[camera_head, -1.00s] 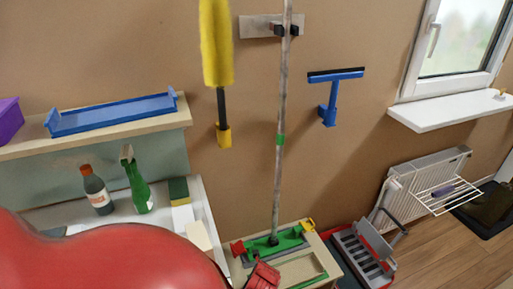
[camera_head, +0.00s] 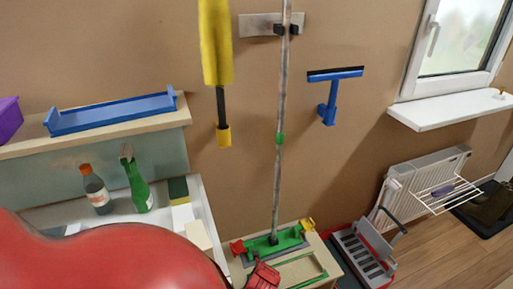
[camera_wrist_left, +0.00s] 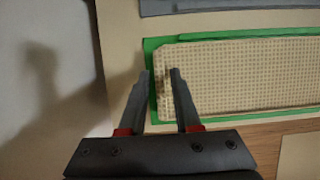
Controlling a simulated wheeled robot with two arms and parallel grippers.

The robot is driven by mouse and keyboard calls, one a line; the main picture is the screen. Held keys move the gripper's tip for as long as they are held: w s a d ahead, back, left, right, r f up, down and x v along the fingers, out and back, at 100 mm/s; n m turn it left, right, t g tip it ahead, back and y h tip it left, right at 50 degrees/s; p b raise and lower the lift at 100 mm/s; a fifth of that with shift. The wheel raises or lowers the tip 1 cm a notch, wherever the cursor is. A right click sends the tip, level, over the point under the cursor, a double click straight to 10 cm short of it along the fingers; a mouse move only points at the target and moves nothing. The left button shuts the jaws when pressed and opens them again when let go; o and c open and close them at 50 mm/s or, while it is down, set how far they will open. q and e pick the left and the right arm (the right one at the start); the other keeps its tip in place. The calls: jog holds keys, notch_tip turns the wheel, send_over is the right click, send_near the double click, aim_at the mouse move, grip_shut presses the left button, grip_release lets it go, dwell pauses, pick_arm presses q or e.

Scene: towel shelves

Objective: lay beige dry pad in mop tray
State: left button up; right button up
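A beige textured pad (camera_wrist_left: 245,75) lies flat in a green-rimmed mop tray (camera_wrist_left: 152,46), as the left wrist view shows. The pad's left short end has a small raised fold near the rim. My left gripper (camera_wrist_left: 160,73) is at this end, its two fingers apart around the fold, one near the tray's left rim and one over the pad. I see no firm grip on the pad. In the head view the tray (camera_head: 309,281) is partly hidden behind a red part. My right gripper is out of view.
A mop with a green head (camera_head: 275,243) stands behind the tray, its pole clipped to the wall. Left are a sink area with bottles (camera_head: 138,184) and a shelf with a blue tray (camera_head: 115,113). A grey-and-red bucket (camera_head: 362,256) stands right; open floor lies beyond.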

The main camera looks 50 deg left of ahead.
pick_arm(q)
jog(key=shift+o, duration=0.9)
jog(key=shift+a, duration=0.1)
